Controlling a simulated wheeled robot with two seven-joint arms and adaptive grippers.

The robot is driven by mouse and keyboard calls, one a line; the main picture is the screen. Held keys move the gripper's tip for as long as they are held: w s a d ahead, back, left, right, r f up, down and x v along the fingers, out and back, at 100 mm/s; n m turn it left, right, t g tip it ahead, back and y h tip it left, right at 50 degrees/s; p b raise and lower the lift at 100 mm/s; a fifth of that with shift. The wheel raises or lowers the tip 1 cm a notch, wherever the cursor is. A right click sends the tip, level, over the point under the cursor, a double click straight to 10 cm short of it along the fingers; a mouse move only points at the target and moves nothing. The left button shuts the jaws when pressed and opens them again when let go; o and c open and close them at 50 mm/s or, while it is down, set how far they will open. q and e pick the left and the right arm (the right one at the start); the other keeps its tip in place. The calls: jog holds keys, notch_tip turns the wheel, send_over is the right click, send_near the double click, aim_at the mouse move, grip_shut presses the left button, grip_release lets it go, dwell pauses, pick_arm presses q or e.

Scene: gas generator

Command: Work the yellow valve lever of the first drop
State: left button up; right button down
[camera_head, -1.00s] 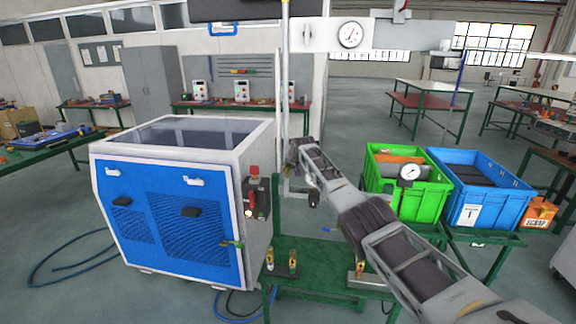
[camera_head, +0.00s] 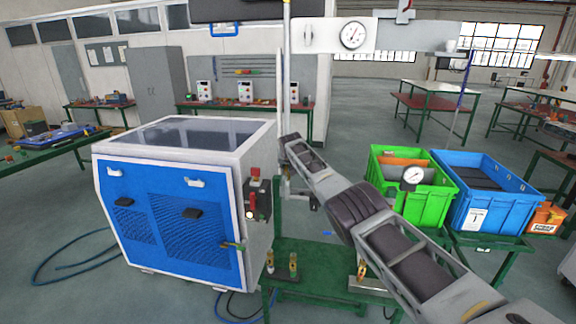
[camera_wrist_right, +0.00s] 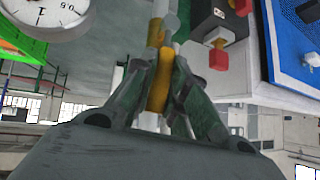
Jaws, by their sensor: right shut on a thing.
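The yellow valve lever (camera_wrist_right: 163,82) shows in the right wrist view, standing upright between my fingers beside the pale pipe. My right gripper (camera_wrist_right: 160,88) is shut on it, with a finger on each side. In the head view my right arm reaches from the lower right to the vertical pipe (camera_head: 284,95). There the arm's end covers the lever and most of the grip. My left gripper is in neither view.
The blue and white generator (camera_head: 190,205) stands left of the pipe, with a red-knobbed control box on its side. A pressure gauge (camera_head: 353,35) hangs above. A green crate (camera_head: 425,205) and a blue crate (camera_head: 490,215) stand at right. Brass fittings are on the green table (camera_head: 315,260).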

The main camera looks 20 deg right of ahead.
jog(key=shift+f, duration=0.1)
jog(key=c, duration=1.4)
grip_release()
jog(key=shift+s+a+r, duration=0.1)
jog(key=shift+r, duration=0.2)
jog(key=shift+s+r, duration=0.25)
jog(key=shift+r, duration=0.05)
jog(key=shift+v, duration=5.3)
jog(key=shift+s+a+f, duration=0.1)
